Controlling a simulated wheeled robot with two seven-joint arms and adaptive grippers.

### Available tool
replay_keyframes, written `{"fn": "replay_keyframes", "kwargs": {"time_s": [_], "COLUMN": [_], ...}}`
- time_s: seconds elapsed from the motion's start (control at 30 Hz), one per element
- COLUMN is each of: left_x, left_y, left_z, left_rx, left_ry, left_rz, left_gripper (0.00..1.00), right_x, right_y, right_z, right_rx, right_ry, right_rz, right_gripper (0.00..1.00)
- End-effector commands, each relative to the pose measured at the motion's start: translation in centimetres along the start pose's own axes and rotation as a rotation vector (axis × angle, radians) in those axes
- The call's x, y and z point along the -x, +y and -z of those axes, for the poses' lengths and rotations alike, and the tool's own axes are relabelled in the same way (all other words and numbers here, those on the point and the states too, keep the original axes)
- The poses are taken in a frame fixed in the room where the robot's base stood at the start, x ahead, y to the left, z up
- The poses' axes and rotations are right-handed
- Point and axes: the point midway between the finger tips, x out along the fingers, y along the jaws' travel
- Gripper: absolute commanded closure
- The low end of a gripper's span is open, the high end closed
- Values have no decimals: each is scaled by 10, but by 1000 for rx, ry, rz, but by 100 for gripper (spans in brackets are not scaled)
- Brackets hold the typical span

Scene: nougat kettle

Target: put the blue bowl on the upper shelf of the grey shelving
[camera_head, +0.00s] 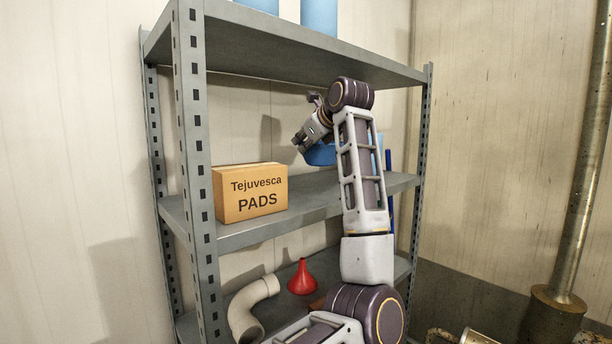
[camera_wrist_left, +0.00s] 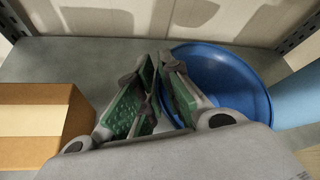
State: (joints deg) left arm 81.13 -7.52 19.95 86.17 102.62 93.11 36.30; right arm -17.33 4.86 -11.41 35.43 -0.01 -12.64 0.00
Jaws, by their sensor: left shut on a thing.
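The blue bowl (camera_head: 321,155) is at the middle board of the grey shelving (camera_head: 306,202), right of the carton and partly hidden by my left arm. In the left wrist view the bowl (camera_wrist_left: 222,75) lies to the right, over the grey board (camera_wrist_left: 110,62). My left gripper (camera_head: 302,141) is shut on the near-left rim of the bowl; its green-padded fingers (camera_wrist_left: 159,78) show in the wrist view, the right one inside the bowl. I cannot tell whether the bowl touches the board. My right gripper is not in view.
A carton marked "Tejuvesca PADS" (camera_head: 250,192) stands left of the bowl. A light blue object (camera_wrist_left: 298,100) stands close right of it. The top board (camera_head: 290,48) is above. A red funnel (camera_head: 302,279) and a beige pipe elbow (camera_head: 246,308) are on the lower board.

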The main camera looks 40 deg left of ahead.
Motion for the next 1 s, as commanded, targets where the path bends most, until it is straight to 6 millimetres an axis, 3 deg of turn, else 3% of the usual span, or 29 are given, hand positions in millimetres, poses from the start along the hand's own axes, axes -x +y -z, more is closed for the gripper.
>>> {"fn": "replay_keyframes", "kwargs": {"time_s": [0.5,1.0], "left_x": [-18,-20], "left_y": [17,19], "left_z": [32,36], "left_rx": [-1,0], "left_ry": [-1,-1], "left_rz": [1,1], "left_gripper": [100,100], "right_x": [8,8], "right_y": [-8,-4], "right_z": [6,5], "right_rx": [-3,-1], "right_ry": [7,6], "right_rz": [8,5], "right_gripper": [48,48]}}
